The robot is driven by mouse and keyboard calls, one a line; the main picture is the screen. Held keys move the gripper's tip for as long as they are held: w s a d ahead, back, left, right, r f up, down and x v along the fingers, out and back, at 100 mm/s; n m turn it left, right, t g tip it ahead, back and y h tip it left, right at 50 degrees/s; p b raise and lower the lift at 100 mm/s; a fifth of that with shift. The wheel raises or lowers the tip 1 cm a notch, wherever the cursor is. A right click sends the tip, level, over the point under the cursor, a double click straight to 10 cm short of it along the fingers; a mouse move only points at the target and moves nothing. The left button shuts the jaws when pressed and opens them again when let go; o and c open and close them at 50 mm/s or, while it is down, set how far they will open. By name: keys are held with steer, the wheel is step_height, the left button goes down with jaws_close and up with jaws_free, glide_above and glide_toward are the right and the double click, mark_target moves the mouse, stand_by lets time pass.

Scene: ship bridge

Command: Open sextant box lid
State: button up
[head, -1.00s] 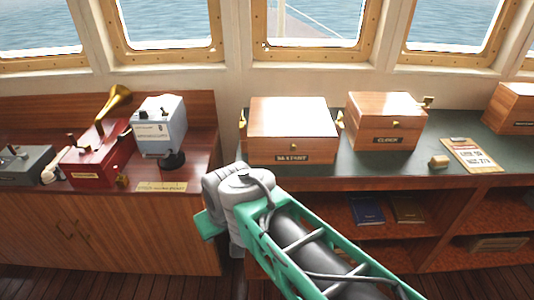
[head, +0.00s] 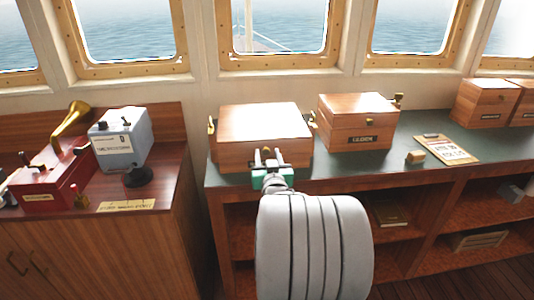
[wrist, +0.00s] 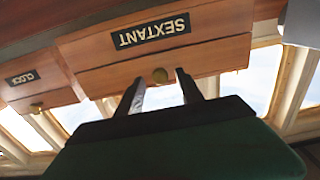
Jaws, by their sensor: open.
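The sextant box (head: 265,122) is a closed wooden box with a glossy lid and brass fittings at its sides, on the green-topped counter. In the wrist view, which looks upside down, its front (wrist: 165,45) carries a dark SEXTANT label, with a round brass knob (wrist: 160,75) on it. My gripper (head: 267,158) is in front of the box; in the wrist view its two fingers (wrist: 158,84) are apart, one on each side of the knob in the picture. I cannot tell whether they touch anything. My arm hides part of the box's front in the head view.
A closed clock box (head: 357,122) stands right of the sextant box. More boxes (head: 486,103) stand at the far right. A lower cabinet with a red device (head: 52,185) and a grey-blue device (head: 120,140) is left.

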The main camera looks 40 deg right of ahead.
steer(key=shift+x, duration=0.85)
steer(key=shift+c, duration=0.3)
jaws_close()
stand_by(0.5)
